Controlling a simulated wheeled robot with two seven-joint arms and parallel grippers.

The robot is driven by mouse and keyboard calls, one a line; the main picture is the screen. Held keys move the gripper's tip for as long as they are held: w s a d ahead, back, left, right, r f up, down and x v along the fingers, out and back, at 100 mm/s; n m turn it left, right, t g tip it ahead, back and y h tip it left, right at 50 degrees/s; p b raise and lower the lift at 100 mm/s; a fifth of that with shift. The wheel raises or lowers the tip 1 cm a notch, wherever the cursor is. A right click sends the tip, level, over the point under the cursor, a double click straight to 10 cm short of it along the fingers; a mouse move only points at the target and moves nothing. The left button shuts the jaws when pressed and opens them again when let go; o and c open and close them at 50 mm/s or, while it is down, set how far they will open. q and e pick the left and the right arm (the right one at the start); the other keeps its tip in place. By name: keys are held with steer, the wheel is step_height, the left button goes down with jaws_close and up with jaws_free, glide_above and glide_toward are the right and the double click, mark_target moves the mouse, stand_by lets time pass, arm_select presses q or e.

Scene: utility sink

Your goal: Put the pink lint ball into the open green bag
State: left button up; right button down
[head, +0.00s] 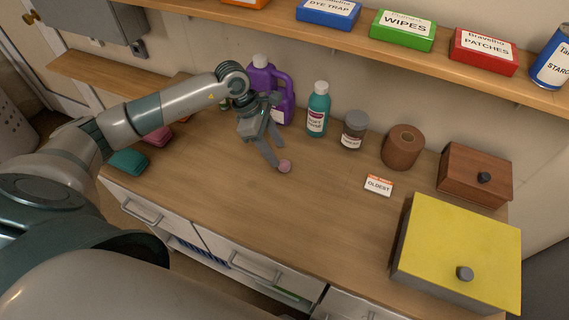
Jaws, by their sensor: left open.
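The small round pink lint ball (285,166) lies on the wooden counter near the middle of the head view. My left gripper (279,156) is open and points down at the counter. One fingertip is right beside the ball; I cannot tell whether they touch. The ball does not appear to be held between the fingers. I cannot make out an open green bag; a bit of green (224,104) shows behind my left arm, mostly hidden. My right gripper is not in view.
A yellow-topped box (460,250), wooden box (475,175) and "OLDEST" card (379,186) are right. The front middle counter is clear.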

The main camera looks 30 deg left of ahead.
mark_target(283, 162)
arm_select(q)
steer(key=shift+d+f+p, duration=0.35)
steer(key=shift+f+p, duration=0.1)
steer(key=shift+p, duration=0.35)
steer(key=p+x, duration=0.2)
steer(key=x, duration=0.1)
steer(key=shift+s+d+f, duration=0.1)
steer(key=shift+d+f, duration=0.05)
steer(key=shift+f, duration=0.4)
steer(key=c, duration=1.2)
jaws_close()
steer(key=shift+r, duration=0.1)
